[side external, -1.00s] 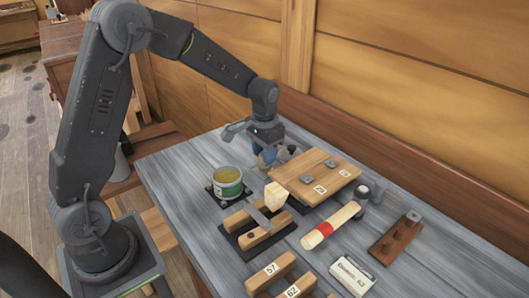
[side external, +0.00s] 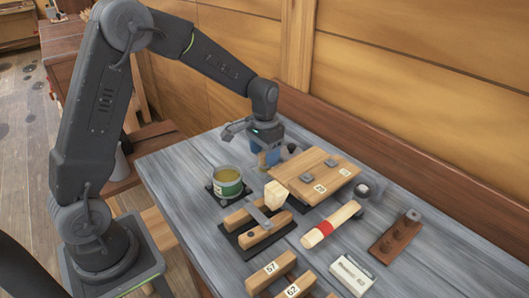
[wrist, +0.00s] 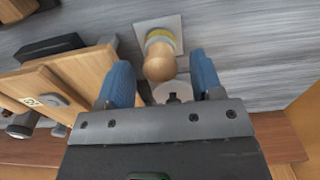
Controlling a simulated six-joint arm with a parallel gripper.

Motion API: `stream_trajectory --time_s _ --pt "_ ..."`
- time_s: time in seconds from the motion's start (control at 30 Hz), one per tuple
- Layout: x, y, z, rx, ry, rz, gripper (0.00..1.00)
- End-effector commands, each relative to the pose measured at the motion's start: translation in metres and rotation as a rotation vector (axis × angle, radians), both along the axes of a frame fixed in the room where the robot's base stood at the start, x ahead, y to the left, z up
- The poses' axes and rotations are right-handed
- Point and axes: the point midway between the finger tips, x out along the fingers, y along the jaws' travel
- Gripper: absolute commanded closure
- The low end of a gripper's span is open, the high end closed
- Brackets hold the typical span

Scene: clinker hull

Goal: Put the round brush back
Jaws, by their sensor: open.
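What looks like the round brush (wrist: 160,62) is in the wrist view, with a rounded wooden handle end pointing toward the camera and a yellow and grey band below it. It stands over a pale square plate (wrist: 176,22). My gripper (wrist: 163,75) is open, its blue fingers spread either side of the handle end, without visible contact. In the side view my gripper (side external: 267,156) points down at the far edge of the table, and a tan part shows under the fingers. The lower part of the brush is hidden.
A numbered wooden board (side external: 318,171) stands close right of my gripper. A green can (side external: 228,188) is to the left. A rack (side external: 265,238) with a pale-ended tool, a red-banded handle (side external: 330,226), a white box (side external: 352,275) and numbered blocks (side external: 270,270) lie nearer.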

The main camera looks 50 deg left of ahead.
Motion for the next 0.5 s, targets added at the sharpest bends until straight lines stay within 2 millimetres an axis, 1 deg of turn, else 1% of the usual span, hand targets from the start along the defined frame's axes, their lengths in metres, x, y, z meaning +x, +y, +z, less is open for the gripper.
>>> stream_trajectory --time_s 0.17,0.4,0.5 --pt "0.001 0.000 0.026 0.001 -0.007 0.000 0.40" --pt "0.001 0.000 0.077 0.001 -0.007 0.000 0.40" --pt "0.001 0.000 0.095 0.001 -0.005 0.000 0.40"
